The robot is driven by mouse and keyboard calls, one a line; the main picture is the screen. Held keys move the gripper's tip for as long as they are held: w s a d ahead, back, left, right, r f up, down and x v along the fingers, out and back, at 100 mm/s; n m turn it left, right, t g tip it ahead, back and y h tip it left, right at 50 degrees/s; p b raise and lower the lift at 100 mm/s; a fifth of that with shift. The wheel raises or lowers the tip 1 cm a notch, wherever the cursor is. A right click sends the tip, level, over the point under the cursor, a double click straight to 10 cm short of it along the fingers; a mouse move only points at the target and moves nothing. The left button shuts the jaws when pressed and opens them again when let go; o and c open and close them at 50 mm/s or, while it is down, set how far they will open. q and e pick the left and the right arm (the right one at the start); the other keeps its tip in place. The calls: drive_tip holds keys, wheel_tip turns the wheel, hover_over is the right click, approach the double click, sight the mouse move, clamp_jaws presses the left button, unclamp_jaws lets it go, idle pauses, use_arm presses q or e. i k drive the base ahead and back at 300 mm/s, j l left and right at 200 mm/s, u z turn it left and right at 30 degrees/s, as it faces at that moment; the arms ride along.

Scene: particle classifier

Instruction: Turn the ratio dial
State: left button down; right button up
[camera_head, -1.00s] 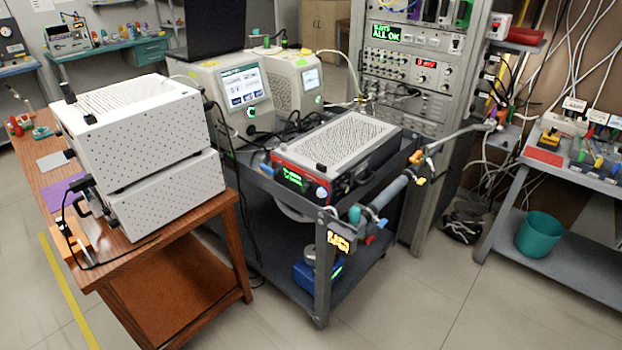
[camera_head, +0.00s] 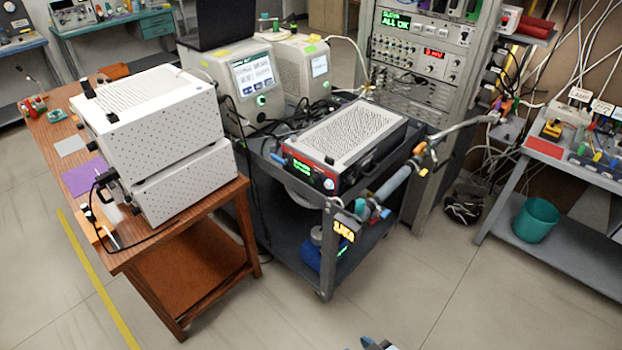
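I cannot tell for sure which control is the ratio dial. A pale round knob (camera_head: 329,183) sits at the right end of the front of a red-edged instrument (camera_head: 350,142) with a green display, on the grey cart. A white instrument (camera_head: 225,68) with a screen stands behind it and has a small round green-lit control (camera_head: 261,101) below its screen. A small dark and blue piece, perhaps part of my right gripper, shows at the bottom edge right of centre; its fingers cannot be made out. My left gripper is out of view.
A wooden table (camera_head: 213,209) with two stacked white perforated boxes (camera_head: 150,105) stands left of the cart (camera_head: 273,182). Tubing juts from the cart's right side. A tall rack (camera_head: 435,75) stands behind. The floor in front is clear.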

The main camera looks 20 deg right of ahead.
sight(349, 179)
drive_tip(key=l+u, duration=1.2)
drive_tip(key=l, duration=0.3)
drive_tip(key=k+l+u, duration=0.2)
drive_tip(key=l, duration=0.25)
drive_tip(key=k+l, duration=0.1)
drive_tip(key=l, duration=0.35)
drive_tip(key=k+l+u, duration=0.1)
drive_tip(key=l, duration=0.3)
drive_tip(key=k+l, duration=0.15)
drive_tip(key=l, duration=0.3)
drive_tip(key=k+l, duration=0.15)
drive_tip(key=l, duration=0.25)
drive_tip(key=k+l+u, duration=0.1)
drive_tip(key=l, duration=0.35)
drive_tip(key=i+l, duration=0.25)
drive_tip(key=l, duration=0.2)
